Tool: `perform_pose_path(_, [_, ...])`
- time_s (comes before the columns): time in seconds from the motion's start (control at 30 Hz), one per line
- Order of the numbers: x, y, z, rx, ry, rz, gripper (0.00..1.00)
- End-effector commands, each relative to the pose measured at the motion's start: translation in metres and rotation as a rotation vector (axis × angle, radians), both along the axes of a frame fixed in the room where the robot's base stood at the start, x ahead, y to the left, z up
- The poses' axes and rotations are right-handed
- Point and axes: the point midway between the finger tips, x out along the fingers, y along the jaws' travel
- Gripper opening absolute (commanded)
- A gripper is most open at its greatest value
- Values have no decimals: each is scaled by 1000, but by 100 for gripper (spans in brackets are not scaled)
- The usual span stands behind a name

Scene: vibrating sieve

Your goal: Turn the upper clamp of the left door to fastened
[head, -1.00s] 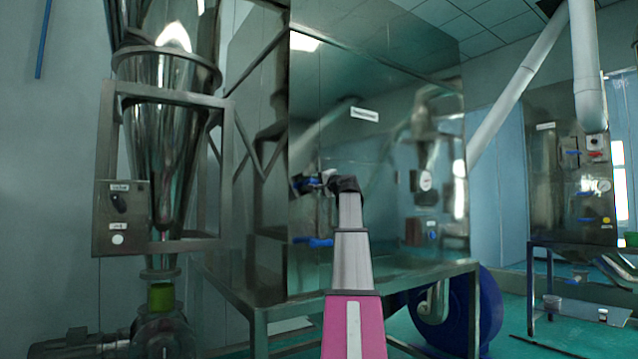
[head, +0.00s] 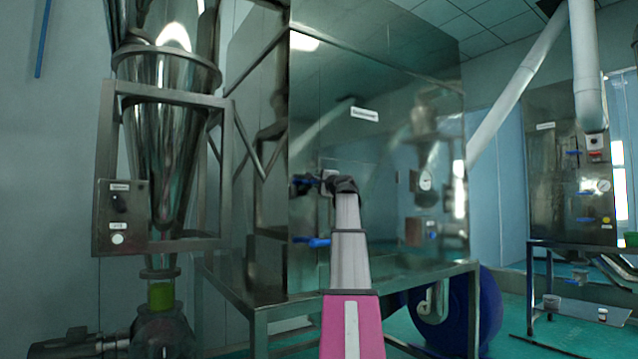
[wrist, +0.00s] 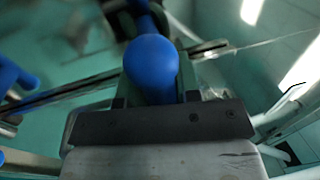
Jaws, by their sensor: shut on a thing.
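The left door is a shiny steel panel (head: 385,150) on the cabinet in the head view. Its upper clamp (head: 303,182) has a blue handle near the panel's left edge. My gripper (head: 326,182) is at this clamp and hides part of it. In the wrist view my gripper (wrist: 153,98) is shut on the blue rounded handle end (wrist: 152,62). The lower clamp (head: 317,242) has a blue handle lying roughly level, below my gripper. The clamp's exact turn angle is hard to tell.
A steel cone hopper (head: 160,140) in a frame with a control box (head: 121,216) stands at left. A blue round machine (head: 488,310) sits below the cabinet's steel stand. Another cabinet (head: 560,170) with blue handles stands at right.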

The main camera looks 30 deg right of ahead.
Motion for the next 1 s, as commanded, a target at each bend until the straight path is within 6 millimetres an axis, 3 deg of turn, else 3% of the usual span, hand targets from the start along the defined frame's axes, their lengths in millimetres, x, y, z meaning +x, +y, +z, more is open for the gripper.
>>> perform_pose_path(0.17, [0, -1, 7, 6, -12, -2, 7])
perform_pose_path(0.2, [0, -1, 7, 6, -12, -2, 34])
perform_pose_path(0.27, [0, -1, 7, 5, -12, -2, 49])
perform_pose_path(0.67, [-5, -1, 1, 3, -6, -3, 49])
perform_pose_path(1.0, [-52, -3, -8, 3, -8, -3, 49])
